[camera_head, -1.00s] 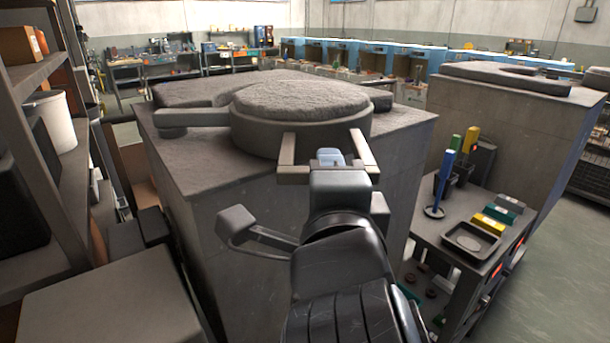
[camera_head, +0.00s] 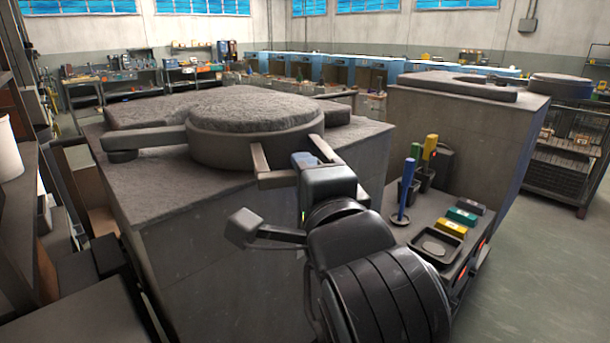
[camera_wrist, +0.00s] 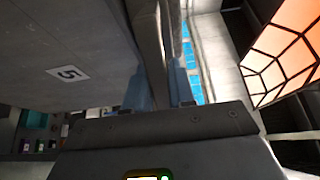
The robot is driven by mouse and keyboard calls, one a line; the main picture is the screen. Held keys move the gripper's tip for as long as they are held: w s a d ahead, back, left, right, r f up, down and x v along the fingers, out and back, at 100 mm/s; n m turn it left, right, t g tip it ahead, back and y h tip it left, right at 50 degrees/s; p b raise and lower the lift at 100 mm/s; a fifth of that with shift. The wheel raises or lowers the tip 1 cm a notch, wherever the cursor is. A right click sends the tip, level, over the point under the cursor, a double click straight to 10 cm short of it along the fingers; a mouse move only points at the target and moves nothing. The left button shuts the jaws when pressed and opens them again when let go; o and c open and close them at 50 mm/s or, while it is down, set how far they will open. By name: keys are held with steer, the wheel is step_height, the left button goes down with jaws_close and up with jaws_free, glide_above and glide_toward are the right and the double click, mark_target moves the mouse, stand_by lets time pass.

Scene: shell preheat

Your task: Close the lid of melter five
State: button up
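Melter five (camera_head: 215,235) is a large grey box in the middle of the head view. The wrist view shows a white label with a 5 (camera_wrist: 68,73) on its side. Its thick round lid (camera_head: 255,120) with a rough top sits over the front part of the melter's top, beside a flat slab (camera_head: 140,112). A grey bar (camera_head: 157,136) sticks out to the left of the lid. I cannot tell whether the fingers touch the rim.
A cart (camera_head: 445,212) with a shallow black tray (camera_head: 436,243), coloured blocks and upright tools stands close on the right. Another grey melter (camera_head: 450,130) is behind it. Shelving (camera_head: 35,200) crowds the left edge. Open floor (camera_head: 545,270) lies at the right.

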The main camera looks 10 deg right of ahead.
steer(key=o, duration=0.4)
steer(key=shift+c, duration=0.2)
steer(key=s, duration=0.7)
steer(key=shift+s, duration=0.4)
steer(key=shift+d, duration=0.1)
steer(key=shift+c, duration=0.2)
